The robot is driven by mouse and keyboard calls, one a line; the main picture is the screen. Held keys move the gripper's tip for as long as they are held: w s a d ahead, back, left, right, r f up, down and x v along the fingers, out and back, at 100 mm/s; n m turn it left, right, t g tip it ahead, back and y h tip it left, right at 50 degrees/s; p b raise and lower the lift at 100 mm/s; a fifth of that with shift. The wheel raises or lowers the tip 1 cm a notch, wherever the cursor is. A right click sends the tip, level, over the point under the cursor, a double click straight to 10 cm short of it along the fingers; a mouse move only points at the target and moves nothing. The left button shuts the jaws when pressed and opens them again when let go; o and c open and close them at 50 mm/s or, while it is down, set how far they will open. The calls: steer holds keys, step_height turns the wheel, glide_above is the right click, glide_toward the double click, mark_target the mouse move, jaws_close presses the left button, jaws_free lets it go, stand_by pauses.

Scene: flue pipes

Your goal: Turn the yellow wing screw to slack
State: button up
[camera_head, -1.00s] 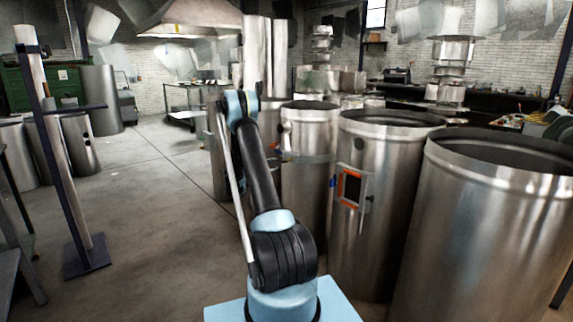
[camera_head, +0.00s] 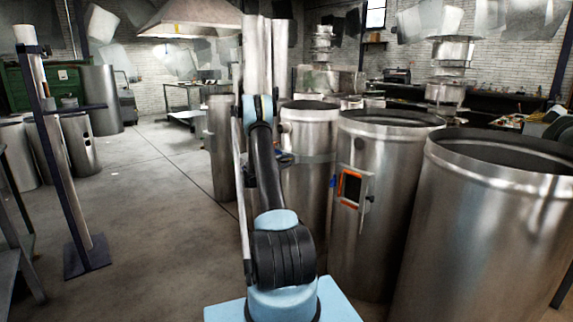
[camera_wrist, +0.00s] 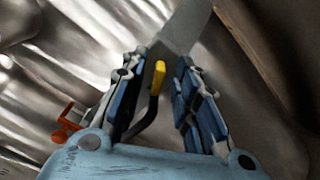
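The yellow wing screw (camera_wrist: 157,76) shows in the wrist view as a small yellow tab above a bent dark stem. My gripper (camera_wrist: 164,62) is open, with one blue-and-black finger on each side of the yellow tab. Gaps show between the tab and both fingers, so it does not look gripped. The stem's lower end is hidden behind my gripper's body. In the head view my gripper (camera_head: 284,158) is small and dark beside a metal pipe, and the wing screw cannot be made out there.
In the wrist view a grey flat strip (camera_wrist: 186,25) lies beyond the fingertips and an orange fitting (camera_wrist: 68,122) is at left. In the head view large steel pipes (camera_head: 380,210) stand close on the right; one has an orange-framed opening (camera_head: 349,188).

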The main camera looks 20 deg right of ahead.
jaws_close()
steer(key=shift+a, duration=0.2)
steer(key=shift+d, duration=0.15)
